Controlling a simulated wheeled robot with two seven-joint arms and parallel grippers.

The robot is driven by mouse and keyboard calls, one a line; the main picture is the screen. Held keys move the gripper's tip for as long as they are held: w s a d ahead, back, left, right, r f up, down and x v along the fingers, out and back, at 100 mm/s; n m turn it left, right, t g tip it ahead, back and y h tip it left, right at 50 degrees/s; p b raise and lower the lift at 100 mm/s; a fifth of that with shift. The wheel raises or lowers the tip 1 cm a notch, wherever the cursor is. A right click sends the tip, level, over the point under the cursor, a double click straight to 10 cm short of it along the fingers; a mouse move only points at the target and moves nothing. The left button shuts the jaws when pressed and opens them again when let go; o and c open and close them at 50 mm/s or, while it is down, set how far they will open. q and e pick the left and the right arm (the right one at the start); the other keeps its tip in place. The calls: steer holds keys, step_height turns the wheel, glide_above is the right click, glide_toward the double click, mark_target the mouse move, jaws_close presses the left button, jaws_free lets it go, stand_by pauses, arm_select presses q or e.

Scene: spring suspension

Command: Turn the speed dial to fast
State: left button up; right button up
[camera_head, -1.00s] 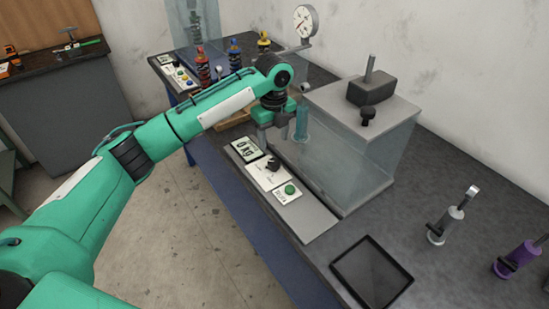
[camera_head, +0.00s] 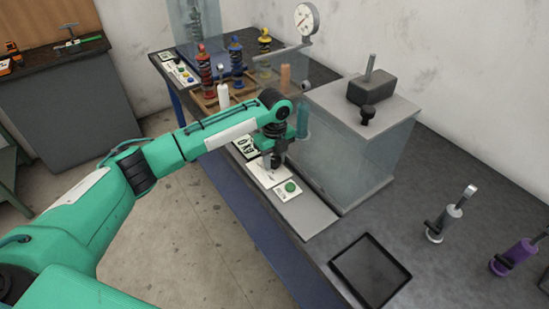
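The control panel (camera_head: 311,216) lies along the front of the bench, with a white dial plate (camera_head: 262,176), a green button (camera_head: 291,187) and a display reading like "0 kg" (camera_head: 245,147). My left gripper (camera_head: 271,166) points down over the dial plate, at the place of the black speed dial. The gripper covers the dial, so its setting is hidden. I cannot tell whether the fingers are closed on the dial or only around it. My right gripper is not in view.
A clear-walled test box (camera_head: 345,160) with a grey top stands just right of the panel. A round gauge (camera_head: 305,19) rises behind. Several coloured springs (camera_head: 236,55) stand at the back. A black tray (camera_head: 370,271) and two small dampers (camera_head: 444,222) sit to the right.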

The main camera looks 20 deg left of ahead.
arm_select(q)
steer(key=c, duration=0.5)
steer(key=shift+o, duration=0.2)
steer(key=shift+r+p, duration=0.1)
steer(key=shift+p, duration=0.25)
steer(key=n+p, duration=0.1)
steer(key=p, duration=0.1)
steer(key=shift+r+n+p, duration=0.2)
steer(key=shift+n+p, duration=0.1)
steer(key=shift+n, duration=0.1)
steer(key=n+p, duration=0.9)
steer(key=p, duration=0.1)
steer(key=shift+s, duration=0.1)
steer(key=n+p, duration=0.3)
steer(key=shift+n, duration=0.3)
steer(key=n+p, duration=0.2)
steer(key=shift+f+n, duration=0.2)
steer(key=shift+n, duration=0.5)
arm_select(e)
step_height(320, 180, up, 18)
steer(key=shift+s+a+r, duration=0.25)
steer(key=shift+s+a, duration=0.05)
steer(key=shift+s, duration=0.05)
arm_select(q)
steer(key=shift+p, duration=0.3)
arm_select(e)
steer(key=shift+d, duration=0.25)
